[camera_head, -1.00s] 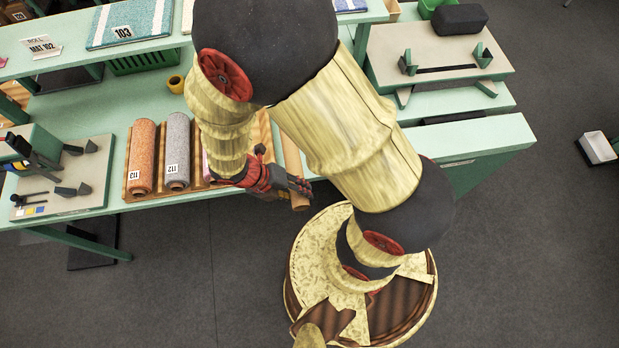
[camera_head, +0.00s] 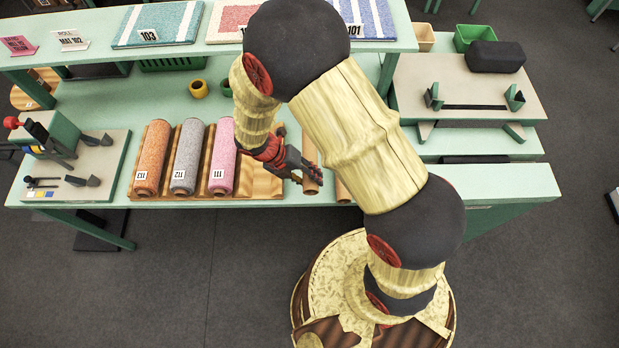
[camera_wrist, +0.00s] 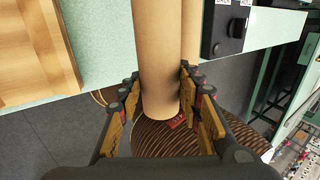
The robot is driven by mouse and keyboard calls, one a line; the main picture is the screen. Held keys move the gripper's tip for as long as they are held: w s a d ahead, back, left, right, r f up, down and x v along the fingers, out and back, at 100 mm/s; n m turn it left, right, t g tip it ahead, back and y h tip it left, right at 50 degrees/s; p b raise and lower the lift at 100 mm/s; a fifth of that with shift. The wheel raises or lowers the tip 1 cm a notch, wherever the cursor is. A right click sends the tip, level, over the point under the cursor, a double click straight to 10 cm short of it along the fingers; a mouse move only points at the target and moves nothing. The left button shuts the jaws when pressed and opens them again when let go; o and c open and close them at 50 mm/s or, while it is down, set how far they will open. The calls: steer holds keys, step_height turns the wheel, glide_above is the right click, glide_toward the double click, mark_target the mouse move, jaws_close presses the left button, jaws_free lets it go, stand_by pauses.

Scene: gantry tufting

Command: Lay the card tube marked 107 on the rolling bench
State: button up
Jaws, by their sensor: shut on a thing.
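My gripper (camera_head: 303,178) is at the front edge of the green bench, right of the coloured rolls. It is shut on a plain brown card tube (camera_head: 312,172). In the wrist view the tube (camera_wrist: 160,55) stands between the two fingers, its near end low between them. I see no number on it, so I cannot confirm 107. A second brown tube (camera_head: 343,191) lies close on its right, and shows behind it in the wrist view (camera_wrist: 190,30). My arm hides part of both tubes. I cannot tell which surface is the rolling bench.
Orange, grey and pink rolls (camera_head: 221,160) lie on a wooden rack (camera_head: 262,186) to the left. A shelf with mats (camera_head: 160,22) runs along the back. A board with green clamps (camera_head: 470,90) stands at the right. Grey floor (camera_head: 540,270) is open at the front right.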

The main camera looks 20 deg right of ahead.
step_height(320, 180, down, 4)
steer(key=b, duration=0.3)
steer(key=shift+r, duration=0.25)
steer(key=shift+f+b, duration=0.35)
steer(key=shift+f, duration=0.75)
steer(key=o, duration=1.4)
steer(key=v, duration=1.2)
